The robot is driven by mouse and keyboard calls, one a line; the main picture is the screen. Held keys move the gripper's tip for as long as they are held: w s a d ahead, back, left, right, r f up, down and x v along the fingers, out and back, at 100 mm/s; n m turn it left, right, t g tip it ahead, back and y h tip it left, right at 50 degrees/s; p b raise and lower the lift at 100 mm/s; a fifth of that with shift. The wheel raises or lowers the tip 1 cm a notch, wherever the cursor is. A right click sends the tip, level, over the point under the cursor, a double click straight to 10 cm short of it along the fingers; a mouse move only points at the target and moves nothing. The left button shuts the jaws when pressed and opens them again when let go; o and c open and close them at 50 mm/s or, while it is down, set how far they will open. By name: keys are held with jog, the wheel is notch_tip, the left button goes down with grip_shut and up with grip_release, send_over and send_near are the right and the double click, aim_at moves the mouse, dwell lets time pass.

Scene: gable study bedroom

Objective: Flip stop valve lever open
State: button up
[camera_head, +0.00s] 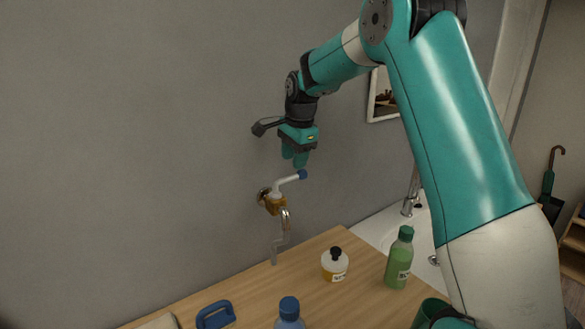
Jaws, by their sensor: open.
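The stop valve (275,205) is a brass body on the grey wall with a chrome pipe curving down from it. Its white lever (286,182) with a blue end cap reaches up and to the right from the body. My gripper (299,162) points downward just above the lever's blue end. Its teal fingers look close together from this side, and the gap between them is hard to see. It appears apart from the lever and holds nothing that I can see.
Below is a wooden counter (245,291) with a white bottle (335,266), a green bottle (399,262), a blue bottle (289,315) and a blue-handled object (215,315). A white basin (376,228) with a tap (411,190) lies behind to the right. A framed picture (381,97) hangs behind my arm.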

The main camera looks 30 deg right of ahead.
aim_at(292, 176)
jog(key=shift+w+f+p, duration=0.25)
jog(key=shift+f, duration=1)
jog(key=shift+w+f+p, duration=0.25)
jog(key=shift+f, duration=0.95)
grip_shut()
